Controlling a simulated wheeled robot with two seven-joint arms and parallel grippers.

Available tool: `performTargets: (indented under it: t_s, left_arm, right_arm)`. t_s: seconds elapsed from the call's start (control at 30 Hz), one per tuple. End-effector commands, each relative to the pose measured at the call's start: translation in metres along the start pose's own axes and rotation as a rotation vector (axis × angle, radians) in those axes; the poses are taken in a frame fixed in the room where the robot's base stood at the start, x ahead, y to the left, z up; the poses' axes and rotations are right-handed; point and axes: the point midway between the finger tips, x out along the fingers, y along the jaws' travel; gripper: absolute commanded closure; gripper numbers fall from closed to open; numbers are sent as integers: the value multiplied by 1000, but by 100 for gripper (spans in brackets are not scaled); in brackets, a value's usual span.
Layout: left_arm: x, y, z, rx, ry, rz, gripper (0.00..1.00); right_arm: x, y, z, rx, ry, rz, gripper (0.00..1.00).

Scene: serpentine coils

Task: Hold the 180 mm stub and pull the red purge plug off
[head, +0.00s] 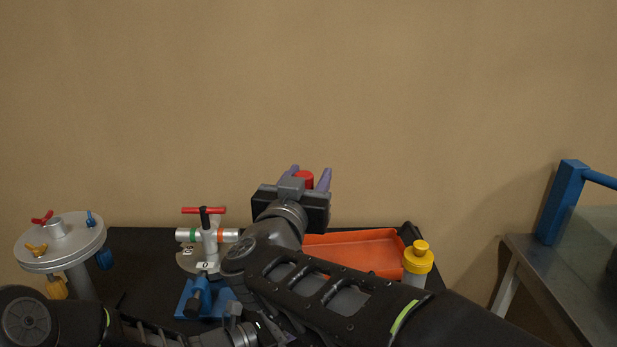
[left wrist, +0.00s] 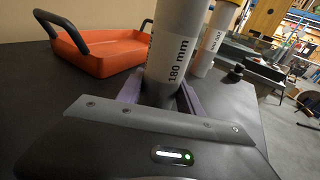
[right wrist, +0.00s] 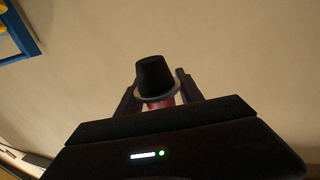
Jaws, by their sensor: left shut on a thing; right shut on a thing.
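The 180 mm stub (left wrist: 176,50) is a grey-white tube with a printed label in the left wrist view. My left gripper (left wrist: 160,94) is shut around its lower part, and the stub stands roughly upright. Its top is outside that view, and my right arm hides it in the head view. The red purge plug (head: 304,177) is between the purple fingers of my right gripper (head: 309,180), held high above the table. The right wrist view shows the plug's black tapered end (right wrist: 154,75) and grey flange, free of any tube.
An orange-red tray (head: 365,250) lies on the dark table. A second stub with a yellow cap (head: 418,259) stands at its right. A valve with a red T-handle (head: 205,235) and a round metal flange stand (head: 62,240) are at left. A metal bench (head: 570,270) is at right.

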Motion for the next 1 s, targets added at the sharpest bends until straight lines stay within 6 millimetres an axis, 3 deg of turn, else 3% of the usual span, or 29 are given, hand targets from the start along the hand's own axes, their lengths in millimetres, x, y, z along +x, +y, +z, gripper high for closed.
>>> performTargets:
  t_s: [0.33, 0.37, 0.4, 0.67, 1.0]
  left_arm:
    - [0, 0, -1, 1, -1, 0, 89]
    - [0, 0, -1, 0, -1, 0, 55]
    - [0, 0, -1, 0, -1, 0, 52]
    - [0, 0, -1, 0, 0, 0, 31]
    - [0, 0, -3, -1, 2, 0, 27]
  right_arm:
    - [0, 0, 1, 0, 1, 0, 100]
    - [0, 0, 1, 0, 1, 0, 100]
    - [0, 0, 1, 0, 1, 0, 100]
    - [0, 0, 1, 0, 1, 0, 100]
    - [0, 0, 1, 0, 1, 0, 100]
